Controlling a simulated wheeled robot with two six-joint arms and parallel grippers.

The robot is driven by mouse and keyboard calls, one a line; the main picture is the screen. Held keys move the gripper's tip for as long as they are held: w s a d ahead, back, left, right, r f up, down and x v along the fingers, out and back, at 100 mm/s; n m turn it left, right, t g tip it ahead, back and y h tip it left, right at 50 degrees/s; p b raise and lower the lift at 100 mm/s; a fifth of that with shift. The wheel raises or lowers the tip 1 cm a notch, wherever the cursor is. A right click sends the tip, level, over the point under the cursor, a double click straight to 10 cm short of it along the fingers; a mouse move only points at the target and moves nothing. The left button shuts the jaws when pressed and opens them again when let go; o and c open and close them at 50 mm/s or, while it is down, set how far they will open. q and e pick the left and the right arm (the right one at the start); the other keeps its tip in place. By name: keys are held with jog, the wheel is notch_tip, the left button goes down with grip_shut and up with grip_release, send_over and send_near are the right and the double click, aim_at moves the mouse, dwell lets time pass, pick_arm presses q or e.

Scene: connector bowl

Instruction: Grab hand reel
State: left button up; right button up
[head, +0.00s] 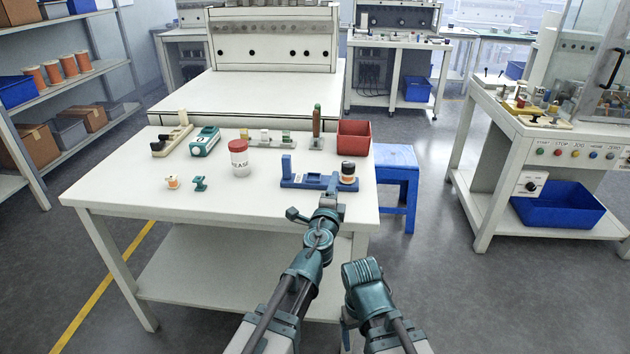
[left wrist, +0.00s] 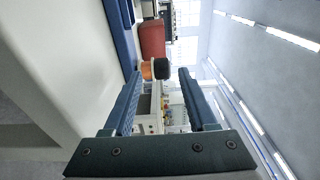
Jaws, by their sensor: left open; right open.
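A small round piece with a dark top and a pale and orange band, which looks like the hand reel (head: 348,172), stands at the right end of a blue fixture (head: 300,181) near the table's front edge. In the left wrist view the reel (left wrist: 161,69) shows black and orange just beyond my fingertips, roughly between them and apart from both. My left gripper (head: 331,192) is open and empty at the front edge, close to the fixture. It also shows in the left wrist view (left wrist: 159,73). My right gripper (head: 361,272) is lower, off the table; its fingers are hard to make out.
A red bin (head: 353,138) stands behind the reel. A white jar (head: 239,158), an orange-banded spool (head: 172,182), a teal spool-shaped piece (head: 200,184) and a teal box (head: 204,141) stand on the white table (head: 110,190). A blue stool (head: 397,160) is at the right. The table's front left is clear.

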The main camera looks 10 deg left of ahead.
aim_at(339, 183)
pick_arm(q)
jog(key=w, duration=0.4)
jog(key=shift+d, duration=0.15)
jog(key=shift+w+d, duration=0.25)
jog(key=shift+w, duration=1.05)
jog(key=shift+w+d, duration=0.25)
jog(key=shift+w, duration=1)
jog(key=shift+s, duration=0.1)
grip_shut()
